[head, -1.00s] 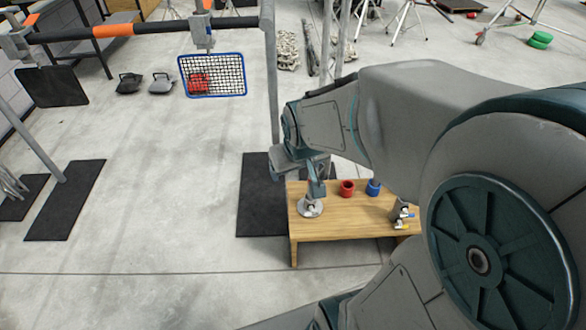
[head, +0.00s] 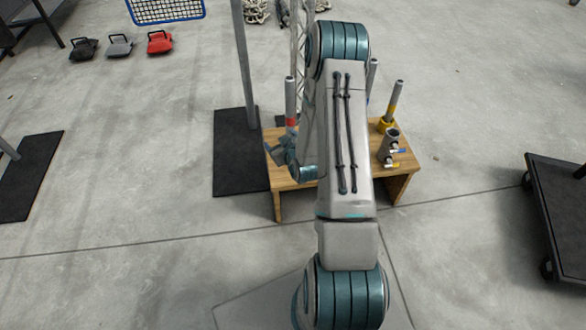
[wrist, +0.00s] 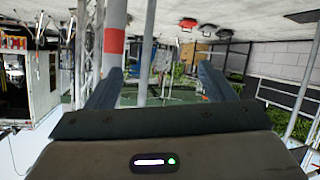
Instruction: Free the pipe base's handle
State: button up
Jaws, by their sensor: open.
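My gripper (head: 281,143) is at the left part of the low wooden table in the head view, partly hidden by my arm. In the wrist view its two fingers (wrist: 160,85) are spread and nothing is held between them. A grey pipe base (head: 390,140) stands at the table's right front. Small handles show on it, a pale one with a blue end (head: 399,151) and a yellow one (head: 391,165). My gripper is well to the left of this base. The round silver-footed piece seen earlier on the table is not visible now.
On the wooden table (head: 398,184), a pipe with a red band (head: 291,107) stands left and a pipe in a yellow collar (head: 388,123) stands right. The red-banded pipe also shows beside the left finger in the wrist view (wrist: 114,40). A dark cart (head: 560,200) stands right.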

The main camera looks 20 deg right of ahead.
jog(key=s+d+f+m+t+h+b, duration=0.15)
jog(key=s+f+b, duration=0.3)
jog(key=f, duration=0.45)
jog(key=s+d+f+m+t+h+b, duration=0.1)
jog(key=s+f+m+t+h+b, duration=0.15)
jog(key=s+f, duration=0.45)
jog(key=shift+n, duration=0.3)
jog(key=b+x, duration=0.1)
jog(key=x, duration=0.4)
jog(key=f+b+x, duration=0.1)
jog(key=x, duration=0.4)
jog(key=f+b+x, duration=0.1)
jog(key=x, duration=0.5)
jog(key=shift+w+a+f, duration=0.1)
jog(key=shift+a+f, duration=0.05)
jog(key=shift+a, duration=0.2)
jog(key=c, duration=1)
